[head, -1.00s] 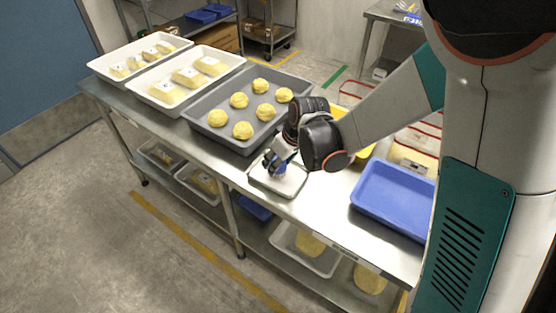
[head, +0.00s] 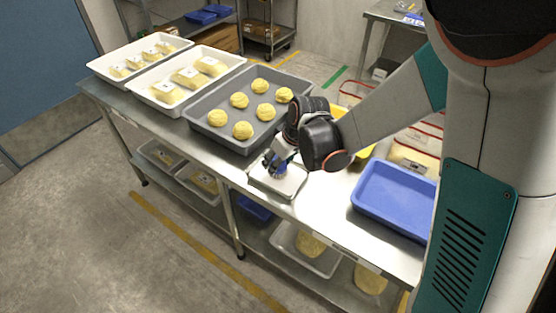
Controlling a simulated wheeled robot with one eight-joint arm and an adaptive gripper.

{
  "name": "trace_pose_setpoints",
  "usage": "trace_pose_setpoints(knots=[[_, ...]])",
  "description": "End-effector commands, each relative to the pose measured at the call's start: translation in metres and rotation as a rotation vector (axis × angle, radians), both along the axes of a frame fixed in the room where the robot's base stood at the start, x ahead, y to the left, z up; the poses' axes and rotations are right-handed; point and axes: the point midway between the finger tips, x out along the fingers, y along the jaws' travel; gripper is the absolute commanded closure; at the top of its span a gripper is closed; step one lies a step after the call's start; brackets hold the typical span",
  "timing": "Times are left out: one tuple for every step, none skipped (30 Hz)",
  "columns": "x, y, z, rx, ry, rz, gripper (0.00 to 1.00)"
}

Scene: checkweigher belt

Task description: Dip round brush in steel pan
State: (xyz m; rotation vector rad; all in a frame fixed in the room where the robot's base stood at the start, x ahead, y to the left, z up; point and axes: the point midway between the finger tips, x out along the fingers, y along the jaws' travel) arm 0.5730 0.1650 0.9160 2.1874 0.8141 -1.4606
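The steel pan (head: 290,186) is a small, shallow rectangular pan on the metal table, in front of the grey dough tray. My gripper (head: 275,162) points down over the pan's back left part. It appears shut on the round brush (head: 281,168), of which a small blue part shows at the fingers, low over the pan. The dark wrist and fingers hide much of the brush. I cannot tell whether its tip touches the pan's bottom.
A grey tray (head: 200,132) with several dough balls stands just behind the pan. White trays (head: 143,94) with packed dough stand to the left. An empty blue tray (head: 390,200) lies to the right, with bare table between.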

Motion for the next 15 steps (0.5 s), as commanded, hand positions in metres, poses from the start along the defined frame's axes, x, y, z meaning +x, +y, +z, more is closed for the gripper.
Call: trace_pose_setpoints(knots=[[-0.001, 0.000, -0.001, -0.001, 0.003, 0.000, 0.76], [-0.001, 0.000, -0.001, -0.001, 0.003, 0.000, 0.76], [-0.001, 0.000, 0.000, -0.001, 0.003, 0.000, 0.76], [-0.001, 0.000, 0.000, -0.001, 0.003, 0.000, 0.76], [-0.001, 0.000, 0.001, -0.001, 0.003, 0.000, 0.76], [-0.001, 0.000, 0.003, -0.001, 0.003, 0.000, 0.76], [-0.001, 0.000, 0.005, -0.001, 0.003, 0.000, 0.76], [-0.001, 0.000, 0.007, -0.001, 0.002, 0.000, 0.76], [-0.001, 0.000, 0.010, -0.001, 0.002, 0.000, 0.76], [-0.001, 0.000, 0.013, -0.001, 0.002, 0.000, 0.76], [-0.001, 0.000, 0.015, -0.001, 0.002, 0.000, 0.76], [-0.001, 0.000, 0.018, -0.001, 0.002, 0.000, 0.76], [-0.001, 0.000, 0.021, -0.001, 0.002, 0.000, 0.76], [-0.001, 0.000, 0.023, -0.001, 0.001, 0.000, 0.76], [-0.001, 0.000, 0.026, -0.001, 0.001, 0.000, 0.76]])
